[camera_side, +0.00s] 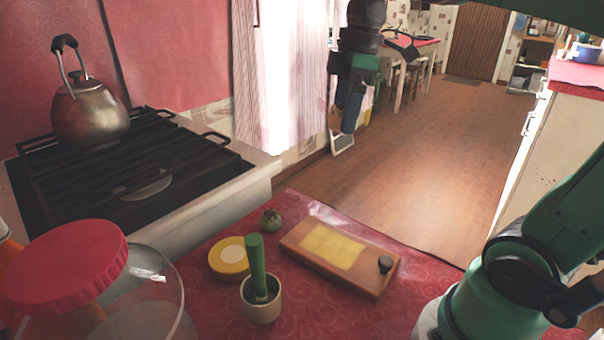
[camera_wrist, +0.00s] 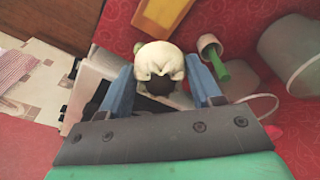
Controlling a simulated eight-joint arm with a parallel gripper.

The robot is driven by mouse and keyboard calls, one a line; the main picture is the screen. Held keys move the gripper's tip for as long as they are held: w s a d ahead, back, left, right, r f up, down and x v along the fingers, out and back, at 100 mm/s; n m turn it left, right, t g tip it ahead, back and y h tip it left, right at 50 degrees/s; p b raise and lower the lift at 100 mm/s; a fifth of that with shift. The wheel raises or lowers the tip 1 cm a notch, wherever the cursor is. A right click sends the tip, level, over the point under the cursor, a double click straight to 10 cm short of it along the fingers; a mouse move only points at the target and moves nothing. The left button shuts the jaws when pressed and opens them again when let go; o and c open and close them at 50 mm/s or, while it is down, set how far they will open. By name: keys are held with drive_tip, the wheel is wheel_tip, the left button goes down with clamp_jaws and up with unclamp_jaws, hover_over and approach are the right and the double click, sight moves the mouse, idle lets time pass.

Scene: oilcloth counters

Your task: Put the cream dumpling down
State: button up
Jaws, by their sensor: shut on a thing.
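The cream dumpling (camera_wrist: 159,58) is a pale, rounded, pleated lump with a dark patch at its lower side in the wrist view. It sits between the two blue fingers of my gripper (camera_wrist: 160,74), which is shut on it. In the side view my gripper (camera_side: 349,122) hangs high at the top centre, fingers pointing down, well above and beyond the red counter. I cannot make out the dumpling in the side view; the fingers seem to hide it.
A stove (camera_side: 185,160) with a kettle (camera_side: 90,113) stands left.

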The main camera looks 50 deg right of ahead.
hover_over(353, 257)
drive_tip(key=f, duration=0.1)
wheel_tip(353, 257, down, 20)
drive_tip(key=shift+s+d+f, duration=0.1)
drive_tip(key=shift+d+f, duration=0.05)
drive_tip(key=shift+f, duration=0.1)
idle(0.6)
drive_tip(key=shift+f, duration=0.1)
drive_tip(key=o, duration=0.7)
